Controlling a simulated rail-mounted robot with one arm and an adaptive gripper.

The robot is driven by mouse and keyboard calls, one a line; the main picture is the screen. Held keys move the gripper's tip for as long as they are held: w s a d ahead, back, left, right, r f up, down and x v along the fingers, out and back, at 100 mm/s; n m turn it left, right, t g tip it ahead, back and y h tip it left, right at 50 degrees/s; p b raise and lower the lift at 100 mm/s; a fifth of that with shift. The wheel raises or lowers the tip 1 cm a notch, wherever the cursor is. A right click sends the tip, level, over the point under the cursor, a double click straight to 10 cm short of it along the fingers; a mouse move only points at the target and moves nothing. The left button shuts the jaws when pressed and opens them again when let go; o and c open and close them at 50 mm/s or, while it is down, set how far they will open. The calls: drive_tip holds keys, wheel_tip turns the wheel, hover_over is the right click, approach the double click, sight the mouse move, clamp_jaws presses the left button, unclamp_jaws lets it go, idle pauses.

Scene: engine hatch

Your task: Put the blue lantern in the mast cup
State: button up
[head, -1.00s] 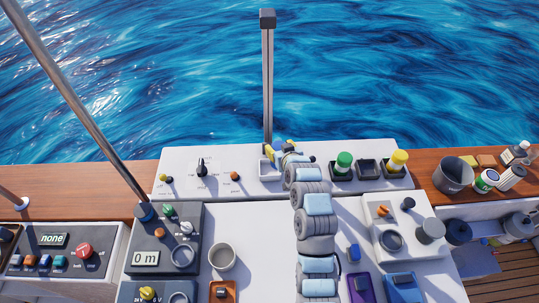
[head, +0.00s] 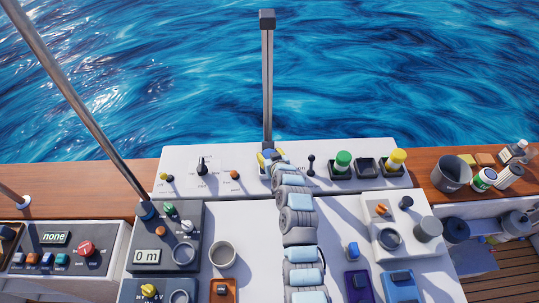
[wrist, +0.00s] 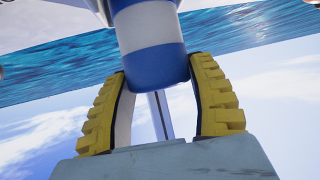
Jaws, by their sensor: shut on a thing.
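My gripper (head: 270,157) is at the foot of the upright grey mast (head: 267,85), over the back white panel. Its yellow fingers are shut on the blue lantern (wrist: 150,48), a blue cylinder with a white band. In the wrist view the lantern sits between both finger pads (wrist: 160,72). Only a small blue part of it shows in the head view (head: 268,153). The mast cup is not clearly visible; the gripper and arm cover the area in front of the mast, and I cannot tell whether the lantern touches it.
To the right stand a green-topped lantern (head: 343,160), an empty dark socket (head: 366,170) and a yellow-topped lantern (head: 396,160). A small black lever (head: 311,165) is close right of my arm. A slanted metal pole (head: 80,105) rises at left. Open water lies beyond.

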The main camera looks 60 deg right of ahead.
drive_tip(key=shift+f, duration=0.1)
drive_tip(key=shift+f, duration=0.15)
drive_tip(key=o, duration=1.2)
drive_tip(key=shift+r, duration=0.25)
drive_tip(key=shift+v, duration=1.15)
drive_tip(key=b+v, duration=0.1)
drive_tip(key=v, duration=0.8)
drive_tip(key=shift+s+a, duration=0.2)
drive_tip(key=shift+r, duration=0.1)
drive_tip(key=shift+s, duration=0.1)
